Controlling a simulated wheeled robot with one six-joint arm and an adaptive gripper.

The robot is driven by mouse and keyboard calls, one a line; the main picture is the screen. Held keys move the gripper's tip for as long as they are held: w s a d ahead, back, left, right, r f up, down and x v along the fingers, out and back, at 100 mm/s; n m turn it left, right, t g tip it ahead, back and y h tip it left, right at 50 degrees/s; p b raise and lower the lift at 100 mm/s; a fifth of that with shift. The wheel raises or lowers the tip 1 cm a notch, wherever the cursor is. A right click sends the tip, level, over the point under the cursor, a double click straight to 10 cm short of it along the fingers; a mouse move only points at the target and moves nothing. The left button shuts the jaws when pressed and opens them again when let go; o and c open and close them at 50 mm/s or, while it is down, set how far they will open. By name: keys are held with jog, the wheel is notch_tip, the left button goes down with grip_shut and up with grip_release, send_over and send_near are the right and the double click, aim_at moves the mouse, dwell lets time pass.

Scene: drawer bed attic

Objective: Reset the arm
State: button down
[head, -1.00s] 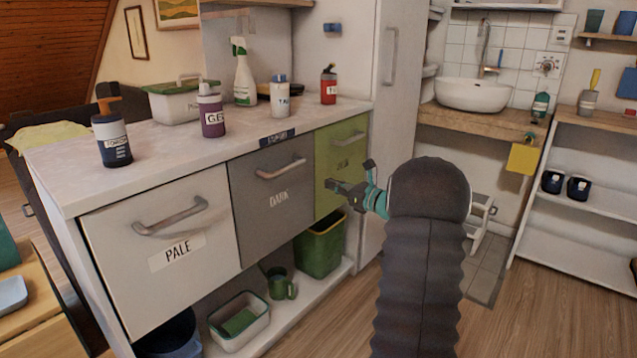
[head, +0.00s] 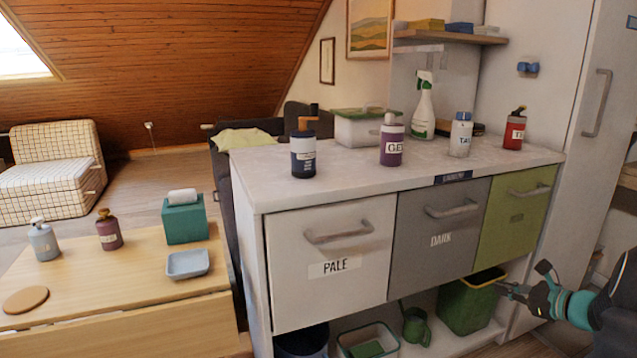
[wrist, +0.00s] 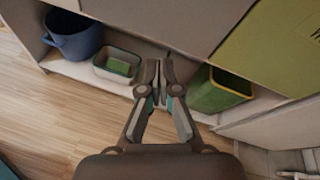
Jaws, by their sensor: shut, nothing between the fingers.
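My gripper (head: 512,291) is at the lower right of the head view, in front of the cabinet below the green drawer (head: 514,216). In the wrist view my gripper (wrist: 158,72) has its fingertips together with nothing between them. It points toward the low shelf, with the green bin (wrist: 220,92) on its right and the white tub (wrist: 117,66) on its left. All three drawers look closed: the white PALE drawer (head: 290,285), the grey DARK drawer (head: 415,264) and the green one.
On the countertop (head: 340,180) stand several bottles and a lidded box (head: 358,130). The low shelf holds a green bin (head: 466,308), a green mug (head: 416,326) and a tub. A wooden table (head: 110,285) is at left. Open wood floor shows in front of the shelf (wrist: 60,110).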

jog(key=s+a+f+n+g+h, duration=0.2)
jog(key=s+a+n+g, duration=0.7)
jog(key=s+a+n, duration=0.55)
jog(key=s+a+r+n+t+h, duration=0.1)
jog(key=s+a+r+n+h, duration=0.1)
jog(key=s+a+r+n, duration=0.3)
jog(key=s+a+r+n+t+h, duration=0.1)
jog(key=s+a+r+n+h, duration=0.1)
jog(key=s+a+r+n, duration=0.2)
jog(key=s+a+n, duration=0.3)
jog(key=s+a, duration=0.3)
jog(key=s, duration=0.1)
jog(key=shift+s+a+r+h, duration=0.3)
jog(key=shift+a+r+h, duration=0.05)
jog(key=shift+a+h, duration=0.05)
jog(key=shift+d, duration=0.1)
